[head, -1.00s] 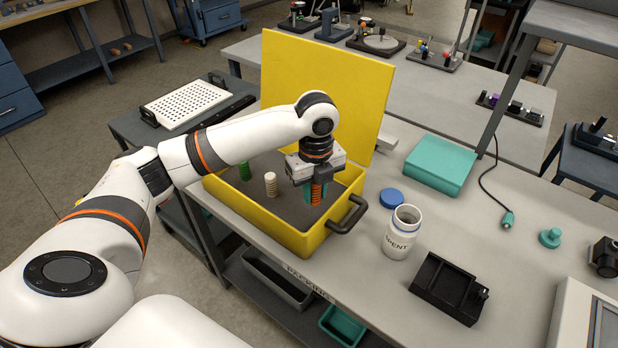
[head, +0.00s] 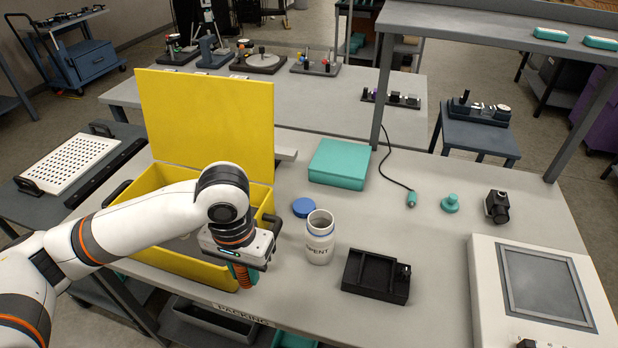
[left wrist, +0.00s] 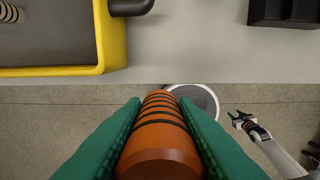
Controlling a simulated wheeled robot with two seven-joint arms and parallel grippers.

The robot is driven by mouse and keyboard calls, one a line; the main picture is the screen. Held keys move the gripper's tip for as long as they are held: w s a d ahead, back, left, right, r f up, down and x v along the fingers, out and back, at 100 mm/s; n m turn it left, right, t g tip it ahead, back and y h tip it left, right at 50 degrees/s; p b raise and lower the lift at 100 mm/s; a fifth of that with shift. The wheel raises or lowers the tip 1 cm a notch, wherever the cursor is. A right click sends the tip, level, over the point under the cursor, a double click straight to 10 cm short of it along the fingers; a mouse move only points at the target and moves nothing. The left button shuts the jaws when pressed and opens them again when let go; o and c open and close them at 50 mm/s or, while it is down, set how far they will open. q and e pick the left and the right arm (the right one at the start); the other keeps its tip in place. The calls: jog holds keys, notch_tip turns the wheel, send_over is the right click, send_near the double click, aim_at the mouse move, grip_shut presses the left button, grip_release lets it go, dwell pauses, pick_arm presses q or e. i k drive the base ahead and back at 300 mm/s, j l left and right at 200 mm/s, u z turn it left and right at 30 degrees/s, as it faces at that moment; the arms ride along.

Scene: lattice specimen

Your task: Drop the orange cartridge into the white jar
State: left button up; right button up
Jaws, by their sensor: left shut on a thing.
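The orange cartridge (head: 244,277) has dark rings. It also shows in the left wrist view (left wrist: 160,140), clamped between green finger pads. My left gripper (head: 240,268) is shut on it, just outside the yellow case's front right side, near the table's front edge. The white jar (head: 319,246) stands upright and open on the table, right of my left gripper and apart from it.
The open yellow case (head: 190,262) stands left of the jar. A blue lid (head: 303,207) lies behind the jar, and a black tray (head: 375,276) sits right of it. A teal box (head: 339,164) is farther back. The table between case and jar is clear.

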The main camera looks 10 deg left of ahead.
aim_at(317, 257)
jog(key=j+z, duration=0.15)
jog(key=z, duration=0.25)
jog(key=k+j+z, duration=0.1)
jog(key=z, duration=0.3)
jog(key=j+z, duration=0.1)
jog(key=z, duration=0.3)
jog(key=k+j, duration=0.2)
jog(key=k, duration=0.1)
